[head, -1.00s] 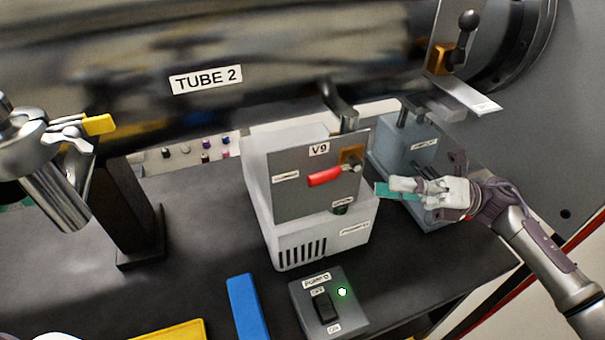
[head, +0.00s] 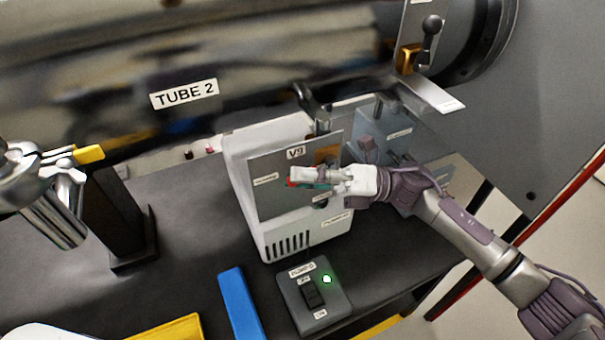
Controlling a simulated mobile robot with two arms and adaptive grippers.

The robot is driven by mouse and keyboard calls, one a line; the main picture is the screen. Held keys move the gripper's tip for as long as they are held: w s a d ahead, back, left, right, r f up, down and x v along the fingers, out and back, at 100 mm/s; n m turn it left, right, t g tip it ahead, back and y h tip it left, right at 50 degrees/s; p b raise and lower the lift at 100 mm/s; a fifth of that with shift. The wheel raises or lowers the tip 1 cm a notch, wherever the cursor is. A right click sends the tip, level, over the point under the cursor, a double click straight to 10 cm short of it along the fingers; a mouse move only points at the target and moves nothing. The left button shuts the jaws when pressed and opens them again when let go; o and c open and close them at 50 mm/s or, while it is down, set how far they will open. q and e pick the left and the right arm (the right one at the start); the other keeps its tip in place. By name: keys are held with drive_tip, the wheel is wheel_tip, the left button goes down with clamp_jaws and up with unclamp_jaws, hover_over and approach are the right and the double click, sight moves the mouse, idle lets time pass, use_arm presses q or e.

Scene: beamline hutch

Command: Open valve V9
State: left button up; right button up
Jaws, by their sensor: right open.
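Valve V9 is on a grey plate (head: 262,203) on the front of a white pump box (head: 238,160), with a "V9" label (head: 296,152) at the top. Its red handle (head: 291,182) is mostly hidden behind my right gripper; only a bit of red shows at the fingertips. A brass valve body (head: 327,155) shows partly above the gripper. My right gripper (head: 308,178) is open, with its fingers in front of the handle. I cannot tell whether they touch it. My left gripper is not in the head view.
A switch box (head: 313,297) with a lit green lamp stands in front of the pump. A blue bar (head: 241,305) and a yellow item (head: 170,330) lie on the dark bench. Tube 2 (head: 120,75) runs above. A metal clamp (head: 45,190) is at left.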

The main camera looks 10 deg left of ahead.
clamp_jaws()
drive_tip(key=shift+f, duration=0.15)
idle(0.4)
drive_tip(key=h, duration=0.1)
drive_tip(key=f+n+h, duration=0.1)
drive_tip(key=h, duration=0.1)
drive_tip(key=shift+w+d+f+t, duration=0.1)
drive_tip(key=shift+d+f+t, duration=0.1)
drive_tip(key=shift+t, duration=0.2)
drive_tip(key=shift+w+d+f+n+t+h, duration=0.15)
drive_tip(key=shift+f+n+t+h, duration=0.2)
drive_tip(key=shift+h, duration=0.5)
drive_tip(key=shift+w+d+f+n+t+h, duration=0.15)
drive_tip(key=shift+f+h, duration=0.3)
drive_tip(key=shift+h, duration=0.4)
drive_tip(key=shift+s+f, duration=0.1)
unclamp_jaws()
